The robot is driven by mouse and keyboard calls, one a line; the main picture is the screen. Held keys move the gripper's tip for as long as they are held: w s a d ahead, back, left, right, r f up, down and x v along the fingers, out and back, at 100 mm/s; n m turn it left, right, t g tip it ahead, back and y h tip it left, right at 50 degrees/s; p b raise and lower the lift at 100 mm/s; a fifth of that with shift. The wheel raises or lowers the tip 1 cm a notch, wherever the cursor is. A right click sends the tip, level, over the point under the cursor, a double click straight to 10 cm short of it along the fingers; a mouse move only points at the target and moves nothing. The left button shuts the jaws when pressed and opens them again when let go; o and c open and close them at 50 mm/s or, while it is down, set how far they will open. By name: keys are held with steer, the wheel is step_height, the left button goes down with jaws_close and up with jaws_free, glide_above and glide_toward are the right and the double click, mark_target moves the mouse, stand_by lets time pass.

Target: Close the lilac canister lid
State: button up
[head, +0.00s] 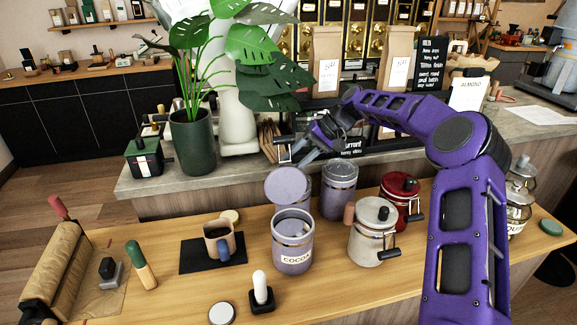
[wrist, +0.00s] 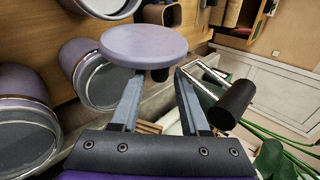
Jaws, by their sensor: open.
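The lilac canister (head: 292,255) labelled COCOA stands upright on the wooden counter. Its round lilac lid (head: 287,187) is open, raised and tilted back behind the mouth. In the wrist view the lid (wrist: 143,45) shows as a disc just ahead of the fingertips. My gripper (head: 302,156) is open, just above and behind the lid; in the wrist view its two fingers (wrist: 155,82) are spread with nothing held between them. I cannot tell whether a finger touches the lid. A second lilac canister (head: 339,198) with a clear top stands behind and right of the first.
A cream canister (head: 374,240) and a red canister (head: 400,197) stand to the right. A mug (head: 219,240) on a dark mat is at left, and a white-topped tamper (head: 261,290) is in front. A plant (head: 194,140) and the raised grey ledge (head: 160,182) lie behind.

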steer(key=shift+x, duration=1)
jaws_close()
stand_by(0.8)
